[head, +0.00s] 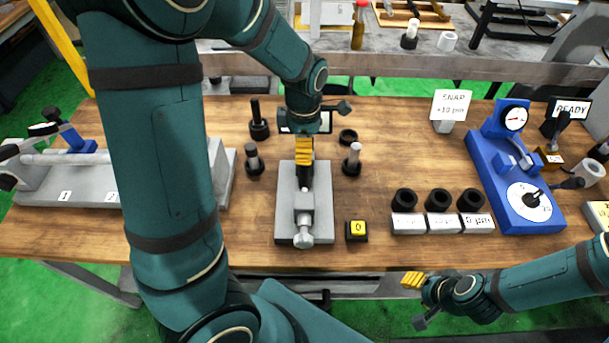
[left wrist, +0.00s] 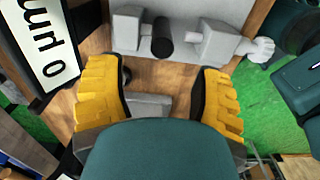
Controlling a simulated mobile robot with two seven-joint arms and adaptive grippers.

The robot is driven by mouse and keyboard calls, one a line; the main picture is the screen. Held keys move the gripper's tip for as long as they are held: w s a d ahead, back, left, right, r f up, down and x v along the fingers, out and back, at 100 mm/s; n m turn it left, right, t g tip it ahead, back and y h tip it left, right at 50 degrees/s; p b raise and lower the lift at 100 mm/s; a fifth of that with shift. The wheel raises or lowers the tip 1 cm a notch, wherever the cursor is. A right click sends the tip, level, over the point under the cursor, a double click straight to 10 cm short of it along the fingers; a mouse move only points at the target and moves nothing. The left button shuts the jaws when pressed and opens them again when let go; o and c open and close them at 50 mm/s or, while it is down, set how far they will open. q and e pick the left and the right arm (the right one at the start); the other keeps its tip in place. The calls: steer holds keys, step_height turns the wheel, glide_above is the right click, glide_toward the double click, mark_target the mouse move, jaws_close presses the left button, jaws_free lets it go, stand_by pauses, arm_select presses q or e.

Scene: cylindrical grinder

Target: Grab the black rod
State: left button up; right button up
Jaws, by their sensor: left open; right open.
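A short black rod (left wrist: 162,38) sits between two blocks of the grey fixture (left wrist: 215,40) in the left wrist view. In the head view the fixture (head: 322,225) lies mid-table, and its black part (head: 308,175) is partly covered by my left gripper (head: 304,152). My left gripper is over the fixture's far end, pointing down. In the left wrist view its yellow fingers (left wrist: 160,98) are wide apart with no rod between them; the rod lies beyond the fingertips. My right gripper (head: 412,280) is off the table's front edge, away from the fixture, and holds nothing visible.
Dark upright pegs (head: 257,120) (head: 253,160) and a pale-topped peg (head: 352,160) flank the fixture closely. A yellow-topped button box (head: 356,231) is at its front right. Several black rings (head: 438,199) and a blue gauge stand (head: 515,170) are farther right.

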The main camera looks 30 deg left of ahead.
mark_target(304, 175)
arm_select(q)
step_height(304, 175, down, 2)
steer(key=shift+f, duration=0.1)
steer(key=shift+s+d+f+b, duration=0.1)
steer(key=shift+f+b, duration=0.65)
steer(key=shift+f, duration=1.95)
jaws_close()
